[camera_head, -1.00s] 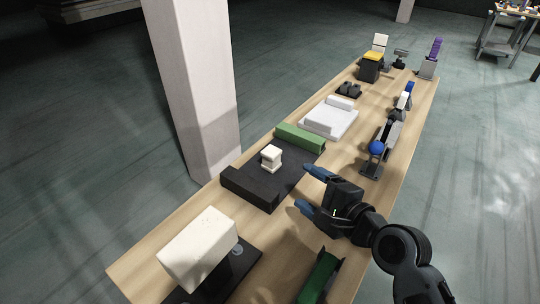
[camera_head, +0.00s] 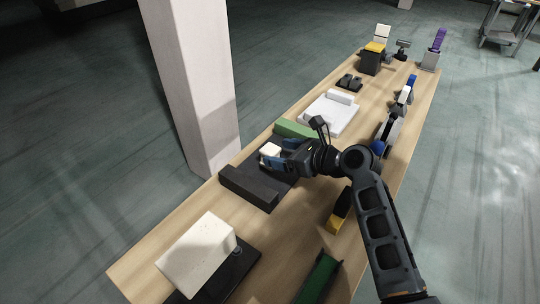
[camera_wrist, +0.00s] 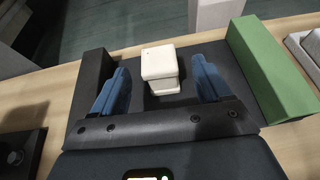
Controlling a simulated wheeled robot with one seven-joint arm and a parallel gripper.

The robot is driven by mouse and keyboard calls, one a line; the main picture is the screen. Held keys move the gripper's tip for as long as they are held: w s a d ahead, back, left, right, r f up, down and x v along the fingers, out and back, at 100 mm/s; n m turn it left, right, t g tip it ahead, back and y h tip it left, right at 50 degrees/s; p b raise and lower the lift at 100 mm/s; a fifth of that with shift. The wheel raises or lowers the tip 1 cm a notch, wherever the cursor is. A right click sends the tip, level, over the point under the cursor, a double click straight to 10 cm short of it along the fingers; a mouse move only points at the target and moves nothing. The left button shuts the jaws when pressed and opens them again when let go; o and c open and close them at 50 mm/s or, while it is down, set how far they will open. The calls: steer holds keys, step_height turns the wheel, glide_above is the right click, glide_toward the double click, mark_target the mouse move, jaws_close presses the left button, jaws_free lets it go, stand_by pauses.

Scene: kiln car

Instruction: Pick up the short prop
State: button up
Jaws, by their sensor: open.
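The short prop is a small cream-white block with a wider top (camera_wrist: 158,63). It stands upright on a dark tray (camera_wrist: 140,104) between a black end block and a green end block. In the head view the prop (camera_head: 270,150) is partly covered by my gripper. My gripper (camera_head: 272,153) is open over the tray. In the wrist view its two blue fingers (camera_wrist: 160,86) lie on either side of the prop, with a gap on both sides. The prop is a little beyond the fingers' middle, and I see no contact.
The green block (camera_wrist: 272,68) stands at the tray's right, the black block (camera_wrist: 93,80) at its left. A large cream block (camera_head: 197,254) sits nearer on the table. A white tray (camera_head: 328,116) lies behind. A pale pillar (camera_head: 190,80) rises beside the table.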

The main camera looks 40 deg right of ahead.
mark_target(273, 150)
steer(key=x, duration=0.4)
steer(key=shift+w, duration=0.2)
steer(key=c, duration=1)
steer(key=shift+c, duration=0.4)
steer(key=shift+r, duration=0.2)
